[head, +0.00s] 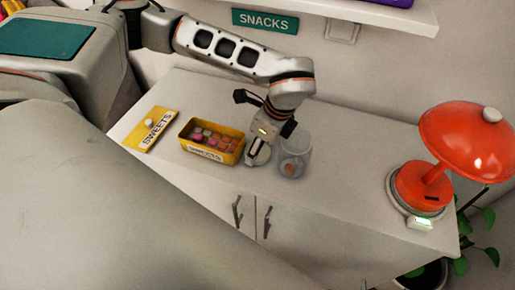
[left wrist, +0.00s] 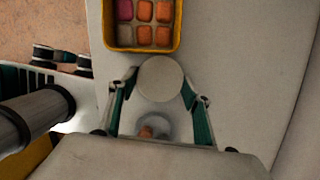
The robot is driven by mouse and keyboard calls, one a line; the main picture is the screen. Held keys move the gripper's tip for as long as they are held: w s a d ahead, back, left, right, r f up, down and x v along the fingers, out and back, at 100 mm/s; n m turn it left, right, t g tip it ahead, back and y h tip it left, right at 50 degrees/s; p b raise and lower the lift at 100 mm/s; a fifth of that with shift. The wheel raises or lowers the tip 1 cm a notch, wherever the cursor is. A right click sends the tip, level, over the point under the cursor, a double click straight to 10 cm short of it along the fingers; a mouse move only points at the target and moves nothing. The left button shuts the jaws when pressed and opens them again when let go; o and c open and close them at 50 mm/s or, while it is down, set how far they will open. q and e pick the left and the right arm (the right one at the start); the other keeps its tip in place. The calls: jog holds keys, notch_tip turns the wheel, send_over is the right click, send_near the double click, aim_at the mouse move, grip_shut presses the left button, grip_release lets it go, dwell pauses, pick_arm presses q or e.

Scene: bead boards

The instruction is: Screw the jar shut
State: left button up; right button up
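The clear glass jar (head: 295,155) stands upright on the white cabinet, with no lid on it and something orange-brown at its bottom. It also shows partly in the left wrist view (left wrist: 153,127). A round pale lid (left wrist: 160,78) lies beside the jar; in the head view (head: 261,157) it is partly behind the gripper. My left gripper (head: 262,151) points down at the lid. In the left wrist view its fingers (left wrist: 160,82) are wide apart, one on each side of the lid; I cannot tell whether they touch it. My right gripper is out of view.
A yellow box (head: 186,145) of sweets is close on the left of the lid, with its yellow SWEETS cover (head: 152,129) beyond. An orange lamp (head: 423,186) stands at the right end. The cabinet top (head: 345,160) between jar and lamp is clear.

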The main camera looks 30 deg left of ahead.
pick_arm(q)
jog(key=shift+r, duration=0.1)
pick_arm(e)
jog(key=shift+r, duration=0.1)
pick_arm(q)
jog(key=shift+r, duration=0.55)
notch_tip(320, 180, up, 19)
jog(key=shift+b, duration=0.35)
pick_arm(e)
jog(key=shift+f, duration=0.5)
pick_arm(q)
jog(key=shift+f, duration=0.1)
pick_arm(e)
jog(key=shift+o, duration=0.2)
